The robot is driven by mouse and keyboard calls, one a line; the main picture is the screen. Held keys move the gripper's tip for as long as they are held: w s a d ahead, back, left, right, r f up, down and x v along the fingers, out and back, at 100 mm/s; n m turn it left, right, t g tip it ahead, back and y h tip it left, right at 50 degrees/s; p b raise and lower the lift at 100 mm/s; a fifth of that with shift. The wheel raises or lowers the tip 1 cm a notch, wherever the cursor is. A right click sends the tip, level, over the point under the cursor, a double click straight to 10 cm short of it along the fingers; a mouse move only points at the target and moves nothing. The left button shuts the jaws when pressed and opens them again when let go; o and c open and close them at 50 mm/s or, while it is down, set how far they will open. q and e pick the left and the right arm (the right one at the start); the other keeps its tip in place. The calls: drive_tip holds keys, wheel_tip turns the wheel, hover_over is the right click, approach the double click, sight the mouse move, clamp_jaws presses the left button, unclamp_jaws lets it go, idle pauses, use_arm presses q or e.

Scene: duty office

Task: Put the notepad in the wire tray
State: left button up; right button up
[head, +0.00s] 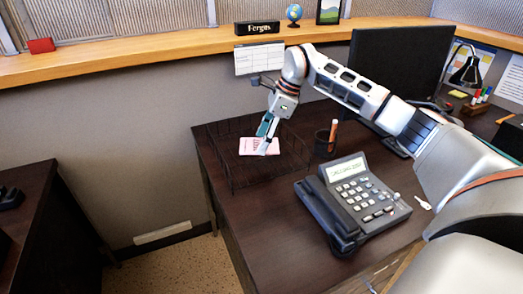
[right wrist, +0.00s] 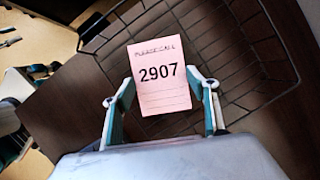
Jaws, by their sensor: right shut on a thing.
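The notepad is a pink pad (head: 250,147) marked "PLEASE CALL 2907"; it also shows in the right wrist view (right wrist: 162,97). My right gripper (head: 267,137) is shut on it, with one finger at each side edge in the right wrist view (right wrist: 160,80). The wire tray (head: 232,187) is a dark wire basket at the desk's left back corner, and its mesh shows in the right wrist view (right wrist: 262,72). The notepad appears within the tray's outline; its height above the tray's bottom is unclear. White and teal parts at the right wrist view's left edge may be my left gripper.
A desk phone (head: 352,200) stands right of and in front of the tray. A dark pen cup (head: 323,148) stands close to the tray's right side. A monitor (head: 400,65) stands behind my right arm. A wooden ledge (head: 150,58) runs along the partition.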

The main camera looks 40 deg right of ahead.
sight(263, 158)
wheel_tip(263, 158, down, 4)
drive_tip(key=shift+s+r+b, duration=0.1)
drive_tip(key=shift+b, duration=0.3)
drive_tip(key=shift+f, duration=0.35)
drive_tip(key=shift+r, duration=0.2)
drive_tip(key=shift+f, duration=0.1)
drive_tip(key=o, duration=1)
drive_tip(key=shift+f, duration=0.1)
drive_tip(key=shift+o, duration=0.2)
drive_tip(key=v, duration=0.3)
drive_tip(key=p+v, duration=0.1)
drive_tip(key=v, duration=0.2)
drive_tip(key=shift+w+a+r, duration=0.1)
drive_tip(key=shift+w+r, duration=0.1)
drive_tip(key=shift+r, duration=0.05)
drive_tip(key=p+v, duration=0.1)
drive_tip(key=v, duration=0.4)
drive_tip(key=shift+r+p, duration=0.1)
drive_tip(key=shift+p, duration=0.2)
drive_tip(key=shift+s+r, duration=0.2)
drive_tip(key=shift+r, duration=0.15)
use_arm(q)
drive_tip(key=shift+s+a, duration=0.1)
drive_tip(key=shift+a, duration=0.2)
drive_tip(key=shift+s, duration=0.1)
